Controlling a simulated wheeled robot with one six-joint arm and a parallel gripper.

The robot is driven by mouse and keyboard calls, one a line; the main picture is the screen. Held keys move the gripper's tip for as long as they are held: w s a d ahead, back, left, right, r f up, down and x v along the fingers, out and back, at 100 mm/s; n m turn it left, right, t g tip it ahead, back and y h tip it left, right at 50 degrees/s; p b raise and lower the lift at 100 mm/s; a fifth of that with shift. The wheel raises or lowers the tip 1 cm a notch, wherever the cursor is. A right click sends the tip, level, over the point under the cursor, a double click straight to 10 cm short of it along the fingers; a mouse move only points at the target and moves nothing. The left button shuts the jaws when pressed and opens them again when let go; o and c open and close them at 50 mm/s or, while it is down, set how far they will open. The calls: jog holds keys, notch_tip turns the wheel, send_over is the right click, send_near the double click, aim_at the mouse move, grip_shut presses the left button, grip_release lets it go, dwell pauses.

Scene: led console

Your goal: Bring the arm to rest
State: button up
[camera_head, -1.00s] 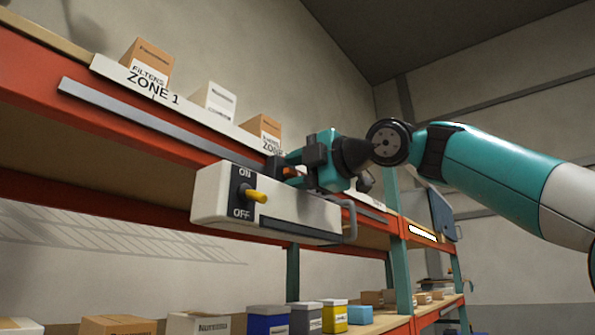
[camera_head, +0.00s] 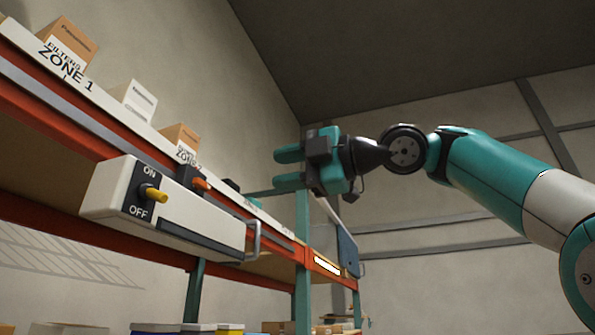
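My gripper (camera_head: 283,168) is at the centre of the view, at the end of my teal arm, which reaches in from the right. Its two teal fingers point left with a clear gap between them, and nothing is held. It is up and to the right of the white console box (camera_head: 210,222) and apart from it. The console has a yellow lever (camera_head: 155,194) beside the ON and OFF labels. An orange-tipped part (camera_head: 201,184) stands at the console's top edge.
The console is at the front of an orange shelf (camera_head: 95,136) with boxes and a ZONE 1 label. A teal post (camera_head: 302,240) stands below my gripper. A lit strip (camera_head: 327,266) is on the shelf's beam at the right. The space around my gripper is free.

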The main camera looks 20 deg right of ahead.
jog(key=shift+v, duration=0.9)
notch_tip(320, 180, down, 26)
jog(key=w+a+m+g+h, duration=0.3)
jog(key=m+h, duration=0.2)
jog(key=m, duration=0.9)
jog(key=s+d+f+m+g+h, duration=0.2)
jog(key=s+f+m+g, duration=0.1)
jog(key=s+f, duration=0.7)
jog(key=s+d+f+m+g+h, duration=0.2)
jog(key=s+f, duration=0.8)
jog(key=f, duration=0.7)
jog(key=m+g+h, duration=0.1)
jog(key=m+g, duration=0.1)
jog(key=g, duration=0.1)
jog(key=shift+s+d+f+m, duration=0.2)
jog(key=shift+s+m, duration=0.05)
jog(key=shift+m, duration=0.05)
